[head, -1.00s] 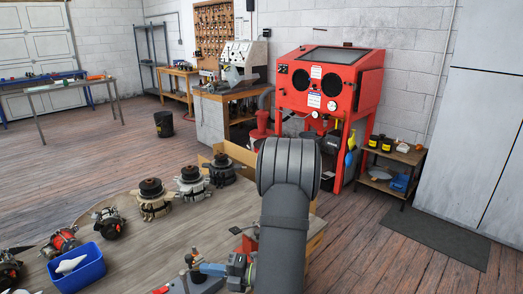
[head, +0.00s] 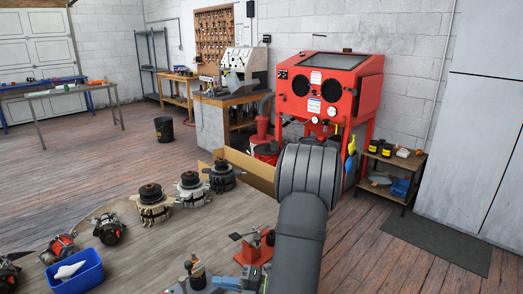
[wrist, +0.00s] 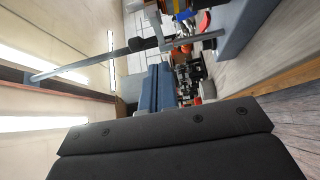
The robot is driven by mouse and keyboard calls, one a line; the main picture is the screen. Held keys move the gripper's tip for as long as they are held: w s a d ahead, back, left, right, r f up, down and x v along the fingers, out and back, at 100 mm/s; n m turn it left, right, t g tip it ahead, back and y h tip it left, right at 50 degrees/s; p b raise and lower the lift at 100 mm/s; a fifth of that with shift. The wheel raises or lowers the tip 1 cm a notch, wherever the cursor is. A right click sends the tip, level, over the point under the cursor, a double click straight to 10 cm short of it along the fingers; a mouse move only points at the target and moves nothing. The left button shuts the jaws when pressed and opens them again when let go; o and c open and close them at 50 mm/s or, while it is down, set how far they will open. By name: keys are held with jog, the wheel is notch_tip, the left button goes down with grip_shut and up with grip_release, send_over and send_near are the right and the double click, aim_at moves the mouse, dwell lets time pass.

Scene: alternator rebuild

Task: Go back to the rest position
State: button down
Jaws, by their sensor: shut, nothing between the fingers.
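My gripper (wrist: 160,70) shows in the wrist view as two blue-grey fingers lying side by side, closed together with nothing between them. The dark housing with screws fills the bottom of that view. In the head view my thick grey arm stands over the right part of the round wooden workbench (head: 140,235).
Several alternator parts (head: 151,205) stand along the bench's far edge. A blue bin (head: 88,279) with a white cloth is at the front left. A red clamp-like fixture (head: 252,250) stands just left of my arm. A red blast cabinet (head: 340,75) stands behind.

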jog(key=d, duration=0.8)
send_near(191, 275)
jog(key=a, duration=0.2)
jog(key=w+a, duration=0.1)
jog(key=a, duration=0.1)
jog(key=w+a, duration=0.1)
jog(key=shift+a+f, duration=0.1)
jog(key=shift+a, duration=0.15)
jog(key=shift+s+d+m+t, duration=0.25)
jog(key=shift+s+m+t, duration=0.05)
jog(key=shift+s, duration=0.4)
jog(key=shift+s+d+m+t, duration=0.2)
jog(key=shift+s+m+t, duration=0.4)
jog(key=shift+t, duration=0.3)
jog(key=s+a+r+v, duration=0.1)
jog(key=s+v, duration=0.1)
jog(key=v, duration=1.1)
jog(key=w+n+g, duration=0.1)
jog(key=n, duration=0.2)
jog(key=w+n+g, duration=0.2)
jog(key=n, duration=0.1)
jog(key=w+a+n+g, duration=0.1)
jog(key=w+n, duration=0.1)
jog(key=n, duration=0.1)
jog(key=shift+r+g+y, duration=0.2)
jog(key=shift+g+y, duration=0.1)
